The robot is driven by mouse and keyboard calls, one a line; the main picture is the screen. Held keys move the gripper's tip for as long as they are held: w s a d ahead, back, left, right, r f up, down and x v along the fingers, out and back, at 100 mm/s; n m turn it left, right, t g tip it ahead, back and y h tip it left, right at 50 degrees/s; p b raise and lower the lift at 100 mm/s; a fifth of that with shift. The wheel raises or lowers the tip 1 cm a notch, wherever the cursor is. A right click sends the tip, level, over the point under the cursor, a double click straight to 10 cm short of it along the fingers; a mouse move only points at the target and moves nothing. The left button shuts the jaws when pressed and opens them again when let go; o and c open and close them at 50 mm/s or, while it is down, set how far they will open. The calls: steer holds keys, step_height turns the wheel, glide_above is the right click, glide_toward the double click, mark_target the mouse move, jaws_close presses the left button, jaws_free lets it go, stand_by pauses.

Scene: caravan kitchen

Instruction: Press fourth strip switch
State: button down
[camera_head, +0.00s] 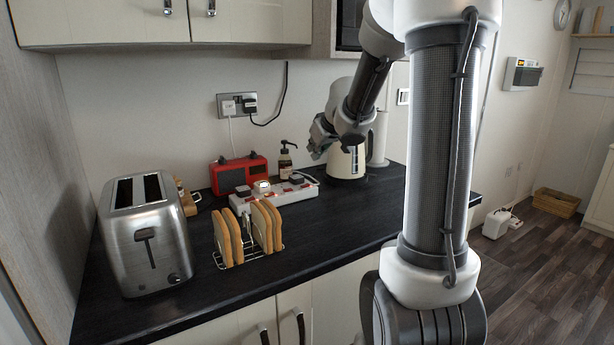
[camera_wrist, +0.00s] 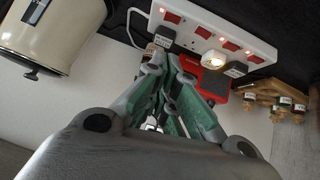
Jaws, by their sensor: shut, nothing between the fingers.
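The white power strip (camera_head: 281,196) lies on the dark counter in front of the red radio, with plugs in it. In the wrist view the strip (camera_wrist: 203,21) runs diagonally across the top, with several red switches along one edge. One switch (camera_wrist: 173,17) is near the strip's left end and another (camera_wrist: 254,58) near its right end. My gripper (camera_head: 317,146) is shut and empty, above the counter beside the cream kettle and above the strip's right end. In the wrist view my gripper (camera_wrist: 178,70) points toward the strip; contact with a switch is not visible.
The cream kettle (camera_head: 345,162) stands close behind my gripper. A soap bottle (camera_head: 285,160) and the red radio (camera_head: 238,172) stand behind the strip. A toast rack (camera_head: 250,256) and a steel toaster (camera_head: 146,235) stand to its left. The counter's front right (camera_head: 340,225) is clear.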

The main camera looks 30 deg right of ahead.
glide_above(306, 186)
step_height(306, 186, down, 7)
steer(key=shift+f, duration=0.1)
step_height(306, 186, down, 3)
steer(key=shift+d+r, duration=0.1)
steer(key=shift+d, duration=0.05)
steer(key=shift+f, duration=0.4)
steer(key=shift+s+d, duration=0.1)
steer(key=shift+d+f, duration=0.2)
steer(key=shift+f, duration=0.2)
steer(key=shift+d, duration=0.15)
steer(key=shift+f, duration=0.1)
